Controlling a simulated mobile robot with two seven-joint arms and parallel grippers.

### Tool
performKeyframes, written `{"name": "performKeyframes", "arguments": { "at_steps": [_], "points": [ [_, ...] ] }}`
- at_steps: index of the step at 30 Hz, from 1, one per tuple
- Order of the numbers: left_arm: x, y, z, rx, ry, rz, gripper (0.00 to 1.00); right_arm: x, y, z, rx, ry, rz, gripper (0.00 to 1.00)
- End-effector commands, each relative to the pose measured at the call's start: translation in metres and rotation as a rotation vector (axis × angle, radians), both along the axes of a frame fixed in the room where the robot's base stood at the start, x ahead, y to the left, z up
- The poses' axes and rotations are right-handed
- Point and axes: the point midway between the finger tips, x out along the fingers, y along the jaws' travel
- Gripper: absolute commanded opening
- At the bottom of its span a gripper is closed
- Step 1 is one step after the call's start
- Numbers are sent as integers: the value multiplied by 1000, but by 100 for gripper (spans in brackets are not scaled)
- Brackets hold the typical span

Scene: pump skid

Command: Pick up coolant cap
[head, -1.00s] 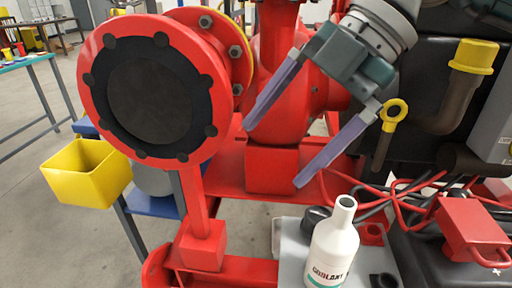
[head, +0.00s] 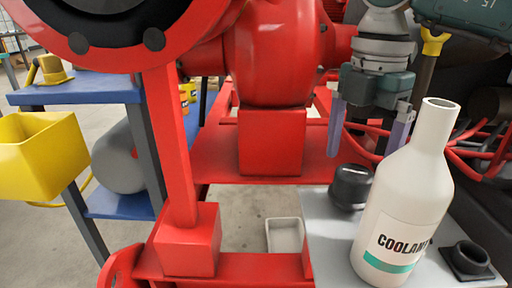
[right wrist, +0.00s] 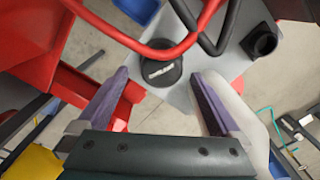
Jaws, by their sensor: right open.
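The black coolant cap (head: 351,186) sits on a grey plate (head: 318,222), just left of the open-necked white coolant bottle (head: 405,205). My right gripper (head: 364,150) points down above the cap, its jaws open and empty, with its right finger close to the bottle's neck in the picture. In the right wrist view the cap (right wrist: 161,72) shows beyond and between the two fingertips (right wrist: 163,80), apart from both. The bottle (right wrist: 238,108) lies beside the right finger there; I cannot tell whether they touch. My left gripper is not in view.
A black square fitting (head: 467,260) is right of the bottle. The red pump frame (head: 240,165) fills the left, with a yellow bin (head: 40,160) and a small white tray (head: 285,235).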

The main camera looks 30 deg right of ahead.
Motion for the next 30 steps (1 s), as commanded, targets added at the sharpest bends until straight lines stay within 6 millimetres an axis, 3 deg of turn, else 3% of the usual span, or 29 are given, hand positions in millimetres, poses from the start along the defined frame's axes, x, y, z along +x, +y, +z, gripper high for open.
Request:
{"name": "performKeyframes", "arguments": {
  "at_steps": [9, 17, 30],
  "points": [
    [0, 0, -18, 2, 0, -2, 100, -3, -1, -46, 0, 1, -1, 100],
    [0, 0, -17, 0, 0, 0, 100, -3, -1, -49, -1, -2, 0, 99],
    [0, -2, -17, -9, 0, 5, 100, -3, -1, -48, -1, -2, -1, 49]
  ]
}}
